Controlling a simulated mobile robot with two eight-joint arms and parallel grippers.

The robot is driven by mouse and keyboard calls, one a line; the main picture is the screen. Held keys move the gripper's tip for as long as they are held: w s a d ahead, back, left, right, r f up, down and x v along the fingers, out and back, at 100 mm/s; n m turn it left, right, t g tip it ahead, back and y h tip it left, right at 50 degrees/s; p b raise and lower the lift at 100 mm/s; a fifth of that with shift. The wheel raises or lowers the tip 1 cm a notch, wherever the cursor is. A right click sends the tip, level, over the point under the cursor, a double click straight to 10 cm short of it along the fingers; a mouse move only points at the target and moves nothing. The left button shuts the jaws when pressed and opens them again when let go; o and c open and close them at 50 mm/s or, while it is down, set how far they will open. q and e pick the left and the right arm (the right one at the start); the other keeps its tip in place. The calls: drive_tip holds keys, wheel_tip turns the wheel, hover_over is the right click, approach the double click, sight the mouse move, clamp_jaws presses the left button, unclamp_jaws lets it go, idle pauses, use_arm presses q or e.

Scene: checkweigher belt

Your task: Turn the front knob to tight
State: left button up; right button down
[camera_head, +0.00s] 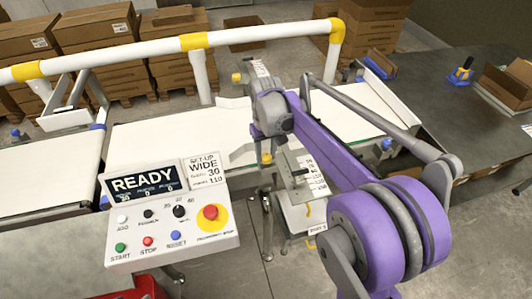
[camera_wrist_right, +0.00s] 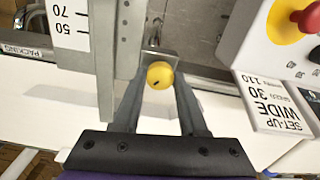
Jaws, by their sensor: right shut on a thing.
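The front knob (camera_head: 267,158) is small and yellow, at the near edge of the white belt. It also shows in the right wrist view (camera_wrist_right: 159,75), with a small dark mark on its face. My right gripper (camera_head: 266,147) reaches down over the belt to it. In the right wrist view my right gripper's fingers (camera_wrist_right: 158,84) stand on either side of the knob and are shut on it. The purple arm hides part of the belt in the head view. My left gripper is in neither view.
A control panel (camera_head: 172,235) with a red emergency stop (camera_head: 211,212) stands close left of the knob. Its display reads READY, beside a set-up card (camera_head: 204,172) reading WIDE 30. A scale plate (camera_wrist_right: 70,25) lies beside the fingers. A white and yellow rail (camera_head: 130,52) runs behind the belt.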

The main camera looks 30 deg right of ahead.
sight(266, 156)
drive_tip(key=m, duration=0.5)
drive_tip(key=shift+m, duration=2.6)
drive_tip(key=shift+c, duration=2.2)
unclamp_jaws()
wheel_tip(266, 156, up, 11)
drive_tip(key=shift+p, duration=0.35)
